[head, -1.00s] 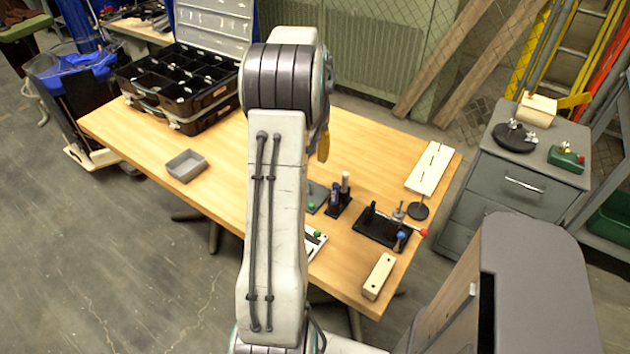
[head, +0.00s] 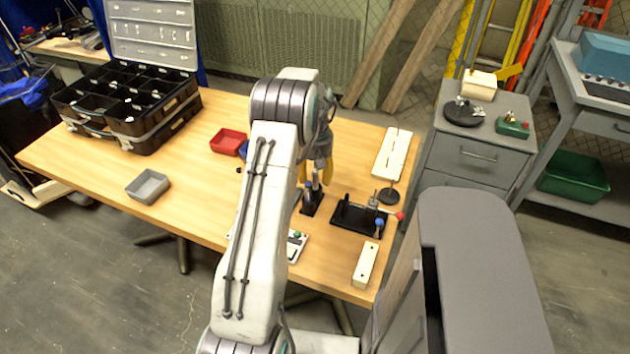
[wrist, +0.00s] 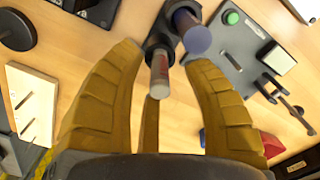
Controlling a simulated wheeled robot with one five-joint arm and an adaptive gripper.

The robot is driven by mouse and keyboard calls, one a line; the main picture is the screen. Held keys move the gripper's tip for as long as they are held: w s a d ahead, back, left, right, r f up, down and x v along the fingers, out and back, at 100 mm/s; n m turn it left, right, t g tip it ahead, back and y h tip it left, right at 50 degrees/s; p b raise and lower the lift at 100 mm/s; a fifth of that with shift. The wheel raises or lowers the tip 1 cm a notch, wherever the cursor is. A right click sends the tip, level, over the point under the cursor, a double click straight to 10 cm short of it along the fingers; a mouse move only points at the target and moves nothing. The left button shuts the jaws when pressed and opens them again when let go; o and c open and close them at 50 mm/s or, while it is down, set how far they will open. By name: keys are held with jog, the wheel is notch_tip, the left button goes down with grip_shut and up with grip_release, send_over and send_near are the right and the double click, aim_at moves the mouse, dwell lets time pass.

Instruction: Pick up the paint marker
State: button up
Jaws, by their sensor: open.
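A small black holder (head: 312,203) stands on the wooden table, with two upright pen-like items in it. The grey one appears to be the paint marker, but I cannot be sure. My gripper (head: 322,172) is open above the holder, pointing down. In the wrist view its yellow fingers (wrist: 162,64) are spread on both sides of the grey cylinder, with no clear contact. My arm hides part of the table.
A black stand (head: 352,216) with tools and a red-tipped rod is right of the holder. A pale block (head: 365,264), a slotted board (head: 393,152) and a black disc (head: 388,197) lie nearby. A grey tray (head: 148,187), a red bin (head: 227,141) and an open black case (head: 135,125) are left.

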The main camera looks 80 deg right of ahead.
aim_at(315, 184)
jog(key=shift+f, duration=1.25)
grip_shut()
